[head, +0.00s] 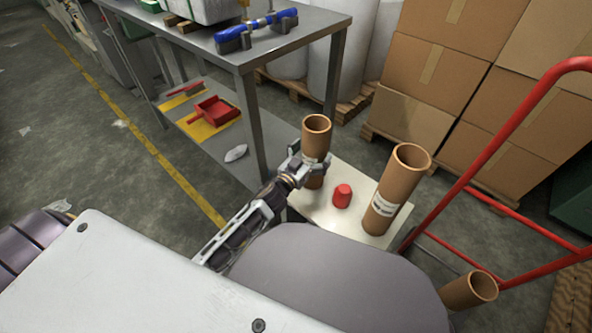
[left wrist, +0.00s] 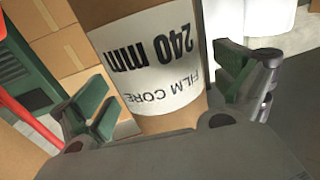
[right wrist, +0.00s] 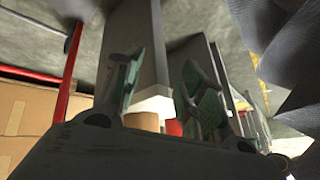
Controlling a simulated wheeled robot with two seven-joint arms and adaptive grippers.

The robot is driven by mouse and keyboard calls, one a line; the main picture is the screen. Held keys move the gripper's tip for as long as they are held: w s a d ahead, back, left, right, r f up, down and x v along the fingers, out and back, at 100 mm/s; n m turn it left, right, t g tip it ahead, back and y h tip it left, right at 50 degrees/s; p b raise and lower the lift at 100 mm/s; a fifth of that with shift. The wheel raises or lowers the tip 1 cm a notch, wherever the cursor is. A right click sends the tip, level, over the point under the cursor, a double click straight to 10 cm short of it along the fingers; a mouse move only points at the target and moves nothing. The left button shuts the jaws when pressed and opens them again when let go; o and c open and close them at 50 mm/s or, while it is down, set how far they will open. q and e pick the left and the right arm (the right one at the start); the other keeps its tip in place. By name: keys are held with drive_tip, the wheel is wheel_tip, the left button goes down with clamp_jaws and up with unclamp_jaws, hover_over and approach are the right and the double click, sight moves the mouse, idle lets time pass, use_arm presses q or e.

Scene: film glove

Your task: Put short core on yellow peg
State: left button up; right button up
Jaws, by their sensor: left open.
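The short brown cardboard core (head: 316,133) stands upright at the left end of a pale board (head: 348,173). Its label reads "240 mm film core" in the left wrist view (left wrist: 160,60). My left gripper (head: 311,167) is open, with its fingers on either side of the core. A taller core (head: 396,188) stands at the board's right. A red peg (head: 342,196) stands between the two cores. I see no yellow peg; the core's lower end is partly hidden by my gripper. My right gripper (right wrist: 163,92) is open and empty, outside the head view.
A grey metal table (head: 270,49) with a blue tool (head: 262,28) stands behind. A red hand truck (head: 497,145) is at right, with another core (head: 468,290) near its bottom. Stacked cartons (head: 425,75) fill the back right. Floor at left is open.

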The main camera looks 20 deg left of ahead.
sight(308, 158)
use_arm(q)
drive_tip(key=shift+v, duration=1.1)
drive_tip(key=shift+p+v, duration=0.45)
drive_tip(key=shift+v, duration=1.5)
drive_tip(key=shift+p+v, duration=0.45)
drive_tip(key=shift+v, duration=1.7)
use_arm(e)
drive_tip(key=shift+n+g+h, duration=0.3)
drive_tip(key=shift+g, duration=0.2)
drive_tip(key=r, duration=0.2)
drive_tip(key=d+r, duration=0.1)
drive_tip(key=r, duration=0.1)
drive_tip(key=shift+s+r, duration=0.15)
drive_tip(key=shift+r, duration=0.2)
